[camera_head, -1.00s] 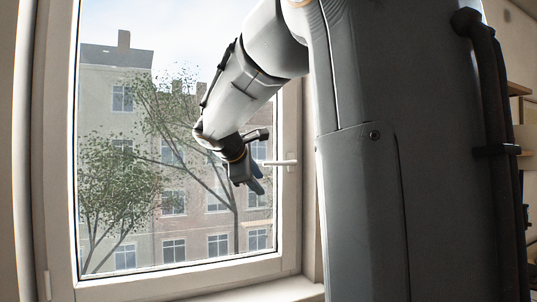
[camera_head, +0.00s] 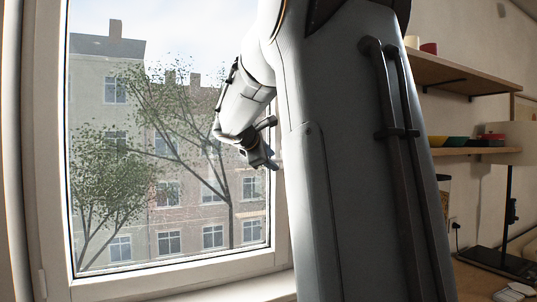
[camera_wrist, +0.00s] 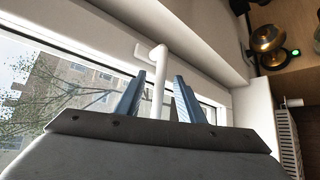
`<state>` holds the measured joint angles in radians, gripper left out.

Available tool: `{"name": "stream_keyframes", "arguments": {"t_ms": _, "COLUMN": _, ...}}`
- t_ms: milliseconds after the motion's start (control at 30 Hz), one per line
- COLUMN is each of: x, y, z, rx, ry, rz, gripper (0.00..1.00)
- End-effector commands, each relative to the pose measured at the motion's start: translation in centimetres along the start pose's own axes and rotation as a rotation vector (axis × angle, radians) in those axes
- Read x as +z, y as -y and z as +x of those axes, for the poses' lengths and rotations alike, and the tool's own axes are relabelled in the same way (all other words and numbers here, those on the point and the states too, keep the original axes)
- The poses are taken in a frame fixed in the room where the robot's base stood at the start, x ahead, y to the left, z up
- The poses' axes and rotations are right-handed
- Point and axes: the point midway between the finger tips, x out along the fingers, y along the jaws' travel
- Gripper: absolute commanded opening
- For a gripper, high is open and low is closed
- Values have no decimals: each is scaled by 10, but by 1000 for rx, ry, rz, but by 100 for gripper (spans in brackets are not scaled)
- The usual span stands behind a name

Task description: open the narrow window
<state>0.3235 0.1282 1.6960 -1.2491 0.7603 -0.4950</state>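The narrow window (camera_head: 40,150) has a white frame and looks shut; buildings and trees show through its glass. Its white handle (camera_wrist: 158,80) is in the wrist view, with its lever lying between the blue-grey fingers of my gripper (camera_wrist: 160,97). Gaps show on both sides of the lever, so the fingers look open around it and not closed on it. In the head view my gripper (camera_head: 268,160) is in front of the right side of the window. There the handle is hidden by my gripper and arm.
Wooden shelves (camera_head: 465,75) with cups and bowls hang on the wall at right. Below them a counter (camera_head: 470,285) carries a dark stand. In the wrist view, a brass-coloured object (camera_wrist: 265,40) stands at the upper right and a white radiator-like grille (camera_wrist: 288,140) at the right edge.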

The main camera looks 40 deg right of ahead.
Motion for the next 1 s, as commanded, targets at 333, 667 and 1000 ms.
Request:
{"name": "stream_keyframes", "arguments": {"t_ms": 333, "x": 0, "y": 0, "z": 2, "rx": 1, "ry": -1, "rz": 0, "gripper": 28}}
{"name": "stream_keyframes", "arguments": {"t_ms": 667, "x": 0, "y": 0, "z": 2, "rx": 0, "ry": 0, "rz": 1, "gripper": 0}}
{"name": "stream_keyframes", "arguments": {"t_ms": 1000, "x": 8, "y": 10, "z": -10, "rx": -10, "ry": 20, "rz": 11, "gripper": 0}}
